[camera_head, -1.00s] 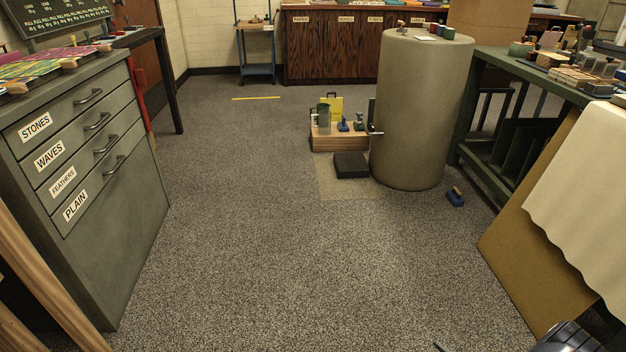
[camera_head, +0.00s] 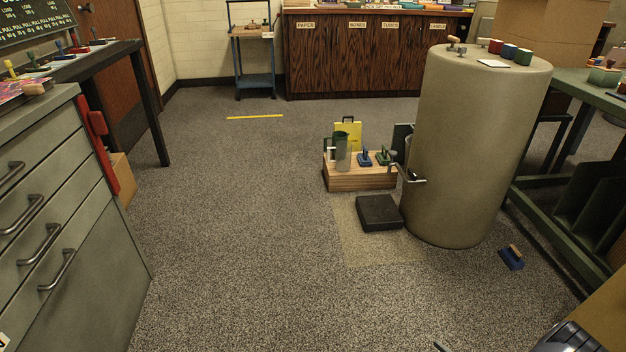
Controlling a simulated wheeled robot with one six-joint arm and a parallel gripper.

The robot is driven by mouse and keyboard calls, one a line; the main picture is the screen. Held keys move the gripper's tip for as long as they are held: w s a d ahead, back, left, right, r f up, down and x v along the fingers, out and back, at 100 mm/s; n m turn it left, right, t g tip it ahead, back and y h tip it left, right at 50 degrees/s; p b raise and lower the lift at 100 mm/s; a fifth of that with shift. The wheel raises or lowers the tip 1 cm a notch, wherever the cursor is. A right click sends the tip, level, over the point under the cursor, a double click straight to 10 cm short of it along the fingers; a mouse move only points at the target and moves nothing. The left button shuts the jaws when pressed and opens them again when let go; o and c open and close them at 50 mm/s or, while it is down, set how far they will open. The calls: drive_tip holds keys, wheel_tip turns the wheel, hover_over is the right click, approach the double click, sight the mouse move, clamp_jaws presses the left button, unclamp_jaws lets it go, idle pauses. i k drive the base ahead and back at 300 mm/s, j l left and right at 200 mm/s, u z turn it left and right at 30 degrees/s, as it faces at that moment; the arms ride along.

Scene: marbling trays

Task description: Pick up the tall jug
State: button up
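A tall grey-green jug (camera_head: 343,152) stands upright on a low wooden platform (camera_head: 362,181) on the floor, left of a large tan cylindrical tank. My gripper (camera_head: 573,340) shows only partly, as a dark shape at the bottom right corner. Its fingertips are not clearly visible, so I cannot tell whether it is open or shut.
The tank (camera_head: 470,150) has a metal tap over a black block (camera_head: 379,212). A yellow item (camera_head: 348,131) and small blue and green tools share the platform. A blue-handled brush (camera_head: 512,257) lies on the floor. A drawer cabinet (camera_head: 60,240) stands left. The carpet between is clear.

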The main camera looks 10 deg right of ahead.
sight(343, 149)
drive_tip(key=i+u, duration=0.15)
drive_tip(key=i, duration=0.7)
drive_tip(key=i+l+u, duration=0.2)
drive_tip(key=i, duration=0.6)
drive_tip(key=i+z, duration=0.35)
drive_tip(key=i, duration=0.5)
drive_tip(key=i+j+z, duration=0.1)
drive_tip(key=i+z, duration=0.3)
drive_tip(key=i, duration=0.4)
drive_tip(key=i+l, duration=0.2)
drive_tip(key=i, duration=0.25)
